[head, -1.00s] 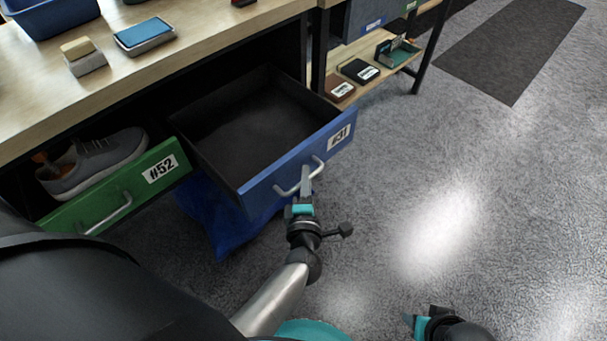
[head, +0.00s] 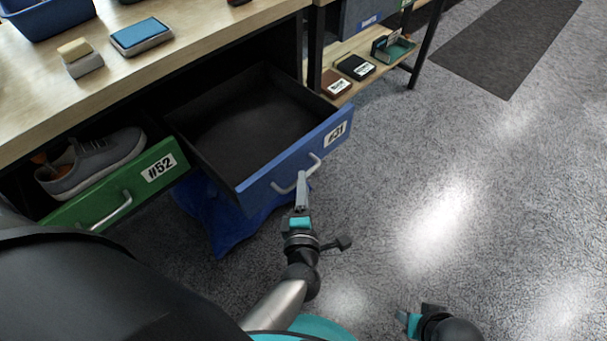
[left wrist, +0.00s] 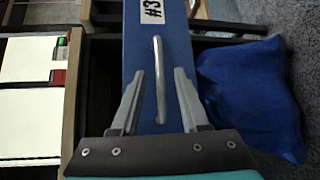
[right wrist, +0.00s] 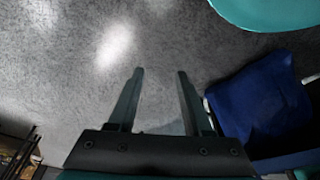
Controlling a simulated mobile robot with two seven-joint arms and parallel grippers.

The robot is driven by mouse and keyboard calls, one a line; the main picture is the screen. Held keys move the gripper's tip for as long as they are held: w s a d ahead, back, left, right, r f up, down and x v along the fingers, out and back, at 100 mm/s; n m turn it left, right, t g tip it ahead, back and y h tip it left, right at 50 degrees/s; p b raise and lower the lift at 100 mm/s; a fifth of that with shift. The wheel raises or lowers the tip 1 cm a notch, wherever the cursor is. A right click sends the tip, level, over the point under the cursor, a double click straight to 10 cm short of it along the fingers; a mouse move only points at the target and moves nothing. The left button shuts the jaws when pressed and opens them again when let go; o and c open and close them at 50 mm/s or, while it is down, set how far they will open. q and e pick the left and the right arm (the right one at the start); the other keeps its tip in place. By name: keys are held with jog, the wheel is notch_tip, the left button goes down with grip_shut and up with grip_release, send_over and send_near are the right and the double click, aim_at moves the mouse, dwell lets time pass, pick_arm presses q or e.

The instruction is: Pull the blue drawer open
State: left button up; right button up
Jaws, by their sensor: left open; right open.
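The blue drawer (head: 262,185), labelled #31, is pulled well out of the workbench, and its dark inside looks empty. Its pale handle (head: 318,164) is on the front panel. My left gripper (head: 302,176) is open just in front of the handle. In the left wrist view the handle (left wrist: 158,62) appears between the two spread fingers (left wrist: 159,75), with no finger closed on it; the exact gap is hard to tell. My right gripper (head: 408,317) is low at the bottom right, over the floor. In the right wrist view its fingers (right wrist: 160,74) are open and empty.
A green drawer (head: 140,180), labelled #52, holds a grey sneaker (head: 92,160) at left. A blue bag-like thing (head: 215,215) is below the blue drawer.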

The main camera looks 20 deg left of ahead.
pick_arm(q)
jog(key=v, duration=0.4)
jog(key=shift+w+p, duration=0.1)
jog(key=shift+p, duration=0.2)
pick_arm(e)
jog(key=shift+s+f, duration=0.5)
jog(key=shift+f, duration=0.4)
pick_arm(q)
jog(key=s+d+f+m+g+h+p, duration=0.1)
jog(key=s+f+m+g+h+p, duration=0.25)
jog(key=f+m, duration=0.45)
jog(key=s+d+f+m+g+h+p, duration=0.15)
jog(key=s+f+m+h, duration=0.35)
jog(key=m, duration=0.5)
jog(key=s+a+f+m+g+y+p, duration=0.1)
jog(key=s+a+f+m+g+p, duration=0.1)
jog(key=s+a, duration=0.4)
jog(key=s+a+f+m+g+y+p, duration=0.2)
jog(key=s+a+f+m+g, duration=0.3)
jog(key=s, duration=0.5)
jog(key=shift+a+f+m+g, duration=0.3)
jog(key=shift+a+m+g, duration=0.2)
jog(key=shift+m, duration=0.2)
pick_arm(e)
jog(key=s+d+f, duration=0.7)
jog(key=s+f, duration=0.2)
jog(key=s, duration=0.3)
jog(key=shift+d+f+g+h, duration=0.35)
jog(key=shift+f+g+h, duration=0.05)
